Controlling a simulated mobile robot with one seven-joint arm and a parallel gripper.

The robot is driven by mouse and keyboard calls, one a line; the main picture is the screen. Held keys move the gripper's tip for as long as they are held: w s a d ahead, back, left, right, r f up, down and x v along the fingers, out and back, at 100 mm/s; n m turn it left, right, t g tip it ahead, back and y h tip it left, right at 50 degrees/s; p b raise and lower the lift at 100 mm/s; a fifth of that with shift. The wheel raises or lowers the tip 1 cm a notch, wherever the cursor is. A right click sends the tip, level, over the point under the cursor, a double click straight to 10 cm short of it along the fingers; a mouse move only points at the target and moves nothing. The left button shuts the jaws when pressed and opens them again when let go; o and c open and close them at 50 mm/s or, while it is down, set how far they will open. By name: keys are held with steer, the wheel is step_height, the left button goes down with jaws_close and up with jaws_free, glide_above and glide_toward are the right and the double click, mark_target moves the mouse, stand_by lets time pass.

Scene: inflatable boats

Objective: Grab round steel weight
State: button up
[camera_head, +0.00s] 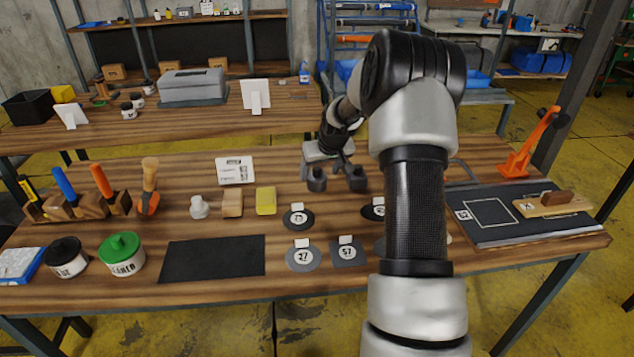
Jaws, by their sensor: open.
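Several flat pieces with numbered labels and small white cards lie at the table's middle. A grey round disc (301,261), which looks like the round steel weight, lies at the front. A grey square plate (348,256) is just right of it. A black round disc (298,221) lies behind the grey disc, and another dark disc (370,211) is partly hidden by my arm. My gripper (336,180) is open above the table, behind these pieces and apart from them. Its two dark fingertips are spread, with nothing seen between them. My arm hides the table to the right.
A black mat (212,258) lies left of the discs. A yellow block (266,201) and a wooden block (232,203) stand behind it. Tins, including a green-lidded one (122,254), are at left. A dark board (520,212) and an orange lever tool (528,145) are at right.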

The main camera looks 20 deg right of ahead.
mark_target(318, 170)
steer(key=x, duration=0.4)
steer(key=shift+w+a, duration=0.15)
jaws_close()
steer(key=shift+w+r, duration=0.1)
steer(key=shift+r, duration=0.05)
